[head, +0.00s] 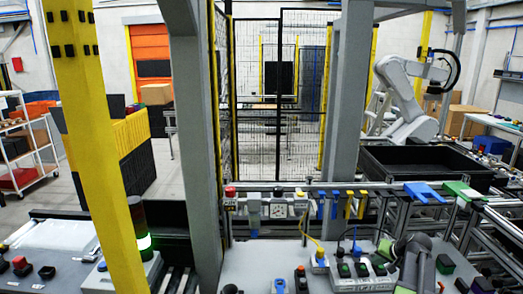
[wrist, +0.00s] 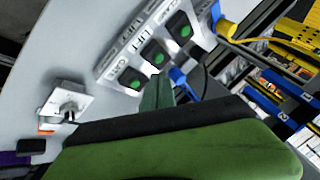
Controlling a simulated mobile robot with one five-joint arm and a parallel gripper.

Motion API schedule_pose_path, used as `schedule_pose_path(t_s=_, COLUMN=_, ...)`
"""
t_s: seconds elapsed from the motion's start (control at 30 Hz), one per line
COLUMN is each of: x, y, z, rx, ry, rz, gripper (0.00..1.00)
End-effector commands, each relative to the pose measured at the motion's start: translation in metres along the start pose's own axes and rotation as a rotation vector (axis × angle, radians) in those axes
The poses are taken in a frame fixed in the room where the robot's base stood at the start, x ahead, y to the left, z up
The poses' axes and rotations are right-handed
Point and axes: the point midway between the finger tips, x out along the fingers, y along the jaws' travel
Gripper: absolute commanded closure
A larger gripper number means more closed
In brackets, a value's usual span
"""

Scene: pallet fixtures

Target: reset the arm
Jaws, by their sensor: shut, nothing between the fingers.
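My gripper (wrist: 160,98) shows in the wrist view as green and black finger parts rising from the bottom edge. It is shut and holds nothing. It hangs over a grey panel top (wrist: 60,55), just below a pale button box (wrist: 155,50) with green buttons and printed labels. I cannot tell whether it touches anything. In the head view, a dark grey arm part (head: 412,258) stands at the lower right over the bench; the fingertips are not clear there.
A grey switch (wrist: 66,102) sits left of the gripper. A yellow cable plug (wrist: 226,29) is beside the button box. A yellow post (head: 95,130) stands left.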

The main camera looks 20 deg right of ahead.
Motion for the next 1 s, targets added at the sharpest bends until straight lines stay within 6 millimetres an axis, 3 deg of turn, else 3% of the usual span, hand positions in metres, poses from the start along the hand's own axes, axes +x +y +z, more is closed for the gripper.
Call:
schedule_pose_path(t_s=0.03, x=0.016, y=-0.034, z=0.014, rx=-0.047, ry=-0.025, rz=-0.018, gripper=1.00)
schedule_pose_path(t_s=0.17, x=0.053, y=-0.126, z=0.065, rx=-0.189, ry=-0.110, rz=-0.056, gripper=1.00)
schedule_pose_path(t_s=0.3, x=0.079, y=-0.219, z=0.144, rx=-0.359, ry=-0.219, rz=-0.081, gripper=1.00)
schedule_pose_path(t_s=0.4, x=0.088, y=-0.273, z=0.209, rx=-0.484, ry=-0.301, rz=-0.084, gripper=1.00)
schedule_pose_path(t_s=0.5, x=0.088, y=-0.311, z=0.274, rx=-0.603, ry=-0.379, rz=-0.070, gripper=1.00)
schedule_pose_path(t_s=0.6, x=0.082, y=-0.334, z=0.334, rx=-0.713, ry=-0.450, rz=-0.038, gripper=1.00)
schedule_pose_path(t_s=0.73, x=0.065, y=-0.334, z=0.393, rx=-0.824, ry=-0.532, rz=0.047, gripper=1.00)
schedule_pose_path(t_s=0.87, x=0.046, y=-0.299, z=0.398, rx=-0.824, ry=-0.583, rz=0.174, gripper=1.00)
schedule_pose_path(t_s=1.0, x=0.039, y=-0.287, z=0.401, rx=-0.808, ry=-0.616, rz=0.237, gripper=1.00)
